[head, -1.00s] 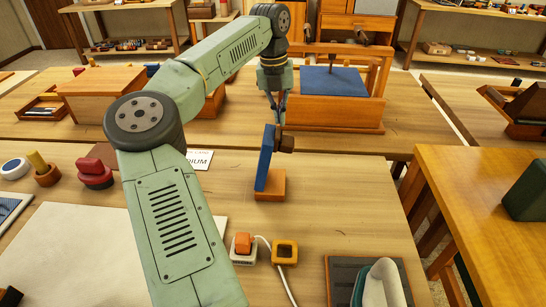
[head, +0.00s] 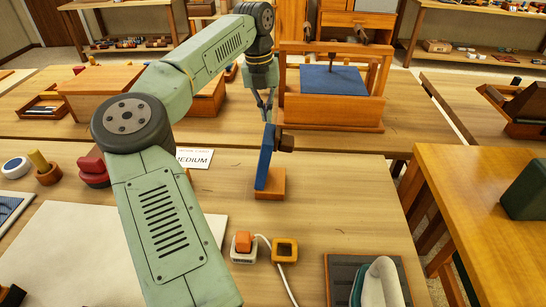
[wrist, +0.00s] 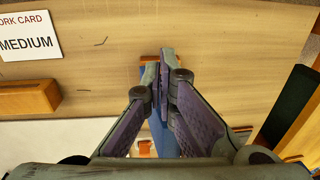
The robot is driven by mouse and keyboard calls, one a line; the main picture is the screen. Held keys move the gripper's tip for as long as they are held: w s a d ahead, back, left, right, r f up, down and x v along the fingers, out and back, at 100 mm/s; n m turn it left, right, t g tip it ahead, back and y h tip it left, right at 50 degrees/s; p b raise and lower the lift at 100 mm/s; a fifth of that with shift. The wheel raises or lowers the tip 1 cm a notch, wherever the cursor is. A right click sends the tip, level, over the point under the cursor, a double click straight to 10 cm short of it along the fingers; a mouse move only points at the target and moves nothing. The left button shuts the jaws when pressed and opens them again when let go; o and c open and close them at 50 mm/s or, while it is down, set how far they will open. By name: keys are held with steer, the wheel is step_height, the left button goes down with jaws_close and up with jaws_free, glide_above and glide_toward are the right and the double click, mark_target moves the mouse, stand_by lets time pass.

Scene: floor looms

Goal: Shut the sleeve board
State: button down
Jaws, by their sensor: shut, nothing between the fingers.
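The sleeve board is a blue padded board (head: 265,158) standing steeply upright, leaning slightly, on a small wooden base (head: 270,184) in the middle of the near table. A dark brown block (head: 285,143) sticks out from its right side near the top. My gripper (head: 266,118) is shut and empty, just above the board's top edge; I cannot tell whether it touches. In the wrist view the closed fingers (wrist: 164,72) cover much of the board, and blue parts of it (wrist: 163,138) show between and beside them.
A white socket block (head: 244,248) with an orange plug, a cable and a yellow-brown square piece (head: 285,250) lie in front. A MEDIUM card (head: 195,158) lies to the left. A wooden frame with a blue panel (head: 333,80) stands behind. The table right of the board is clear.

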steer(key=shift+a, duration=0.2)
steer(key=shift+a, duration=0.15)
steer(key=shift+a+f, duration=0.15)
steer(key=shift+a, duration=1.1)
steer(key=a, duration=0.2)
steer(key=shift+a+f, duration=0.3)
steer(key=shift+f, duration=0.1)
steer(key=shift+a, duration=0.1)
steer(key=shift+a+f, duration=0.3)
steer(key=shift+a, duration=0.3)
steer(key=shift+a+f, duration=0.25)
steer(key=shift+a, duration=0.3)
